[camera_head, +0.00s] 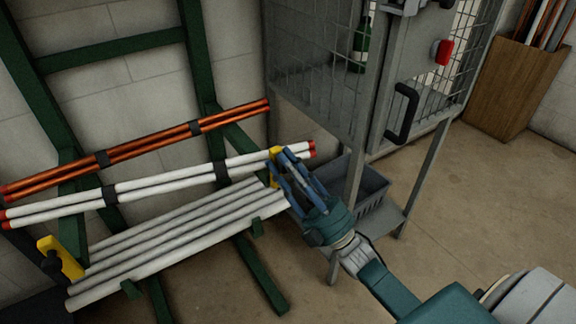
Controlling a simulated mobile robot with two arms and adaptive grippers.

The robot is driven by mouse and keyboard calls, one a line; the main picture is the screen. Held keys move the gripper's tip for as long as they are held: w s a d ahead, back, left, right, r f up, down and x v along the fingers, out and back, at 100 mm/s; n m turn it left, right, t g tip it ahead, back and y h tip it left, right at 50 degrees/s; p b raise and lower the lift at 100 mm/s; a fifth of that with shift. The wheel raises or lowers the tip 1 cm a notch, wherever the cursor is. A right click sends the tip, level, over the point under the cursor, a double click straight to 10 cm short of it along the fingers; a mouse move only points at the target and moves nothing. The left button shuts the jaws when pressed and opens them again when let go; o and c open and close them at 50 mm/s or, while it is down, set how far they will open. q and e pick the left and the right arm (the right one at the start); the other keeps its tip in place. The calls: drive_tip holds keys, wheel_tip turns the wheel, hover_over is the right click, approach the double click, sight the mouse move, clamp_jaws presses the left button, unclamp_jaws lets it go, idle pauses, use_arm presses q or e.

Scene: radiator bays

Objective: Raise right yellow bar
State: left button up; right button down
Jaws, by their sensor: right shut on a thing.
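My right gripper (281,166) reaches in from the lower right and is shut on this bar. Another yellow bar (62,258), with a dark knob, stands tilted at the left end of the rack. My left gripper is out of view.
The green rack (203,62) also holds orange pipes (140,149) above and several white pipes (180,236) below. A grey mesh cabinet (315,110) stands close behind my right gripper, with a grey bin (372,200) under it. The floor at right is clear.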

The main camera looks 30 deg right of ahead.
drive_tip(key=shift+s+a+r+y, duration=0.1)
drive_tip(key=shift+a+r+y, duration=0.1)
drive_tip(key=shift+r+y, duration=0.2)
drive_tip(key=c, duration=1.6)
unclamp_jaws()
drive_tip(key=shift+o, duration=0.3)
drive_tip(key=shift+a+n, duration=0.2)
drive_tip(key=shift+n, duration=0.1)
drive_tip(key=shift+f, duration=0.1)
drive_tip(key=shift+d+f, duration=0.15)
drive_tip(key=shift+s+d+f, duration=0.1)
drive_tip(key=shift+f, duration=0.05)
drive_tip(key=v, duration=1.1)
drive_tip(key=shift+s, duration=0.3)
drive_tip(key=shift+w, duration=0.1)
